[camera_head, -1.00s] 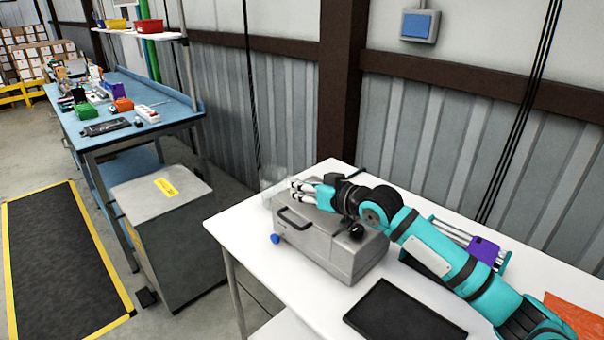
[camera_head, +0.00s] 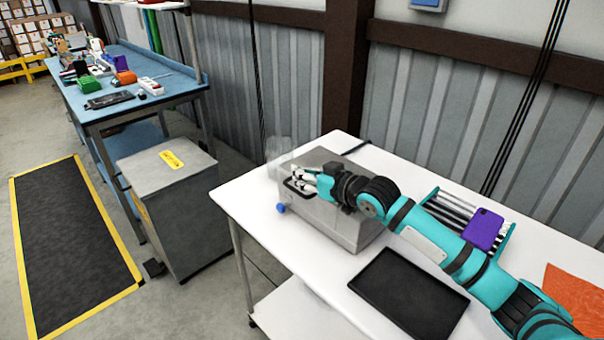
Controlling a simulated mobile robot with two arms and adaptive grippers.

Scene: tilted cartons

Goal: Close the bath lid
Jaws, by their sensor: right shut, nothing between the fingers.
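The bath (camera_head: 352,229) is a grey metal box on the white table, with a blue knob (camera_head: 281,208) at its lower left. Its lid (camera_head: 328,158) lies flat across the top, with a dark handle at the front left; I cannot tell whether it is fully down. My right gripper (camera_head: 296,180) is shut and empty, with its fingertips at the lid's handle; whether they touch it is unclear. My right arm hides part of the bath's top. My left gripper is not in view.
A black tray (camera_head: 408,294) lies on the white table (camera_head: 265,228) in front of the bath. A rack with a purple item (camera_head: 484,229) stands to the right, and an orange sheet (camera_head: 574,292) lies at far right. A clear container (camera_head: 277,152) stands behind the bath.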

